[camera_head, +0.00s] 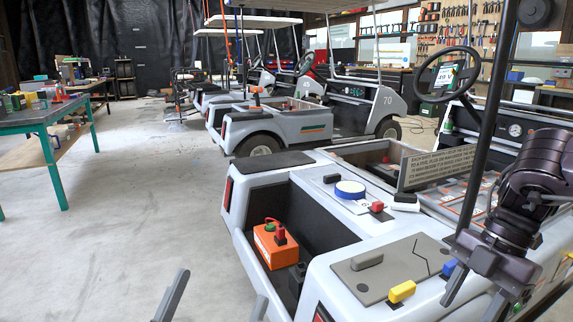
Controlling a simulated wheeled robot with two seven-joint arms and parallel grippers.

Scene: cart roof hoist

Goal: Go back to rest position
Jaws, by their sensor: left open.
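My left gripper (215,300) shows at the bottom edge as two grey fingers spread apart, open and with nothing between them. It is in front of the near cart's left rear corner. My right arm is at the right, dark and bent down over the near cart. Its gripper (475,294) points down near the cart's right side, partly hidden by its own links, and its jaw opening is unclear. The near white cart (240,205) has an open rear bay holding an orange battery-like box (275,245) with a red clip on top.
A dark upright post stands by my right arm. A green-legged workbench (45,118) is at left. Open concrete floor lies between bench and carts.

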